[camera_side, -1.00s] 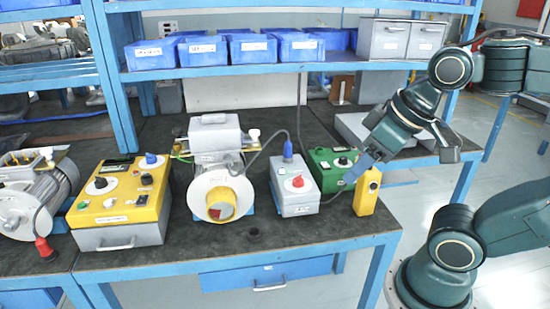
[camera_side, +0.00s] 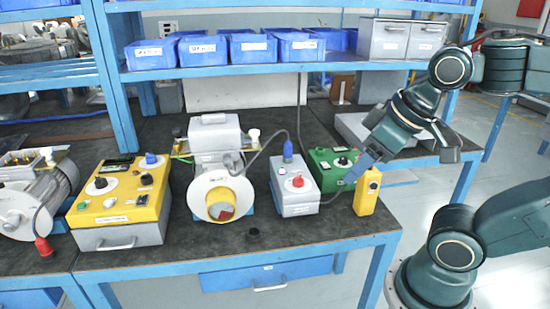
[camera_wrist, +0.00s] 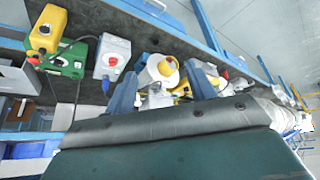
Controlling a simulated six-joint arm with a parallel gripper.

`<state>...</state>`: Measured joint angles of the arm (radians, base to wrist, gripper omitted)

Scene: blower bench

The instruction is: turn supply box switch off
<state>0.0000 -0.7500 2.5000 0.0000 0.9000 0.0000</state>
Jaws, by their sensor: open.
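A light grey box with a red rotary switch (camera_side: 298,182) on its top stands on the bench, with a blue plug and grey cable at its back. I take this box (camera_side: 296,205) to be the supply box; no label on it is readable. It also shows in the wrist view (camera_wrist: 112,50). The exact switch position is too small to read. My gripper (camera_side: 355,170) has blue fingers and hangs to the right of the grey box, above the bench and near the yellow push-button box. In the wrist view its fingers (camera_wrist: 162,90) are spread wide with nothing held.
A green box (camera_side: 330,168) with a black knob stands behind, and a yellow push-button box (camera_side: 367,193) stands right. The blower (camera_side: 218,185) and a yellow-topped control box (camera_side: 120,205) are left. Blue bins (camera_side: 250,48) line the shelf above. Bench space in front is mostly clear.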

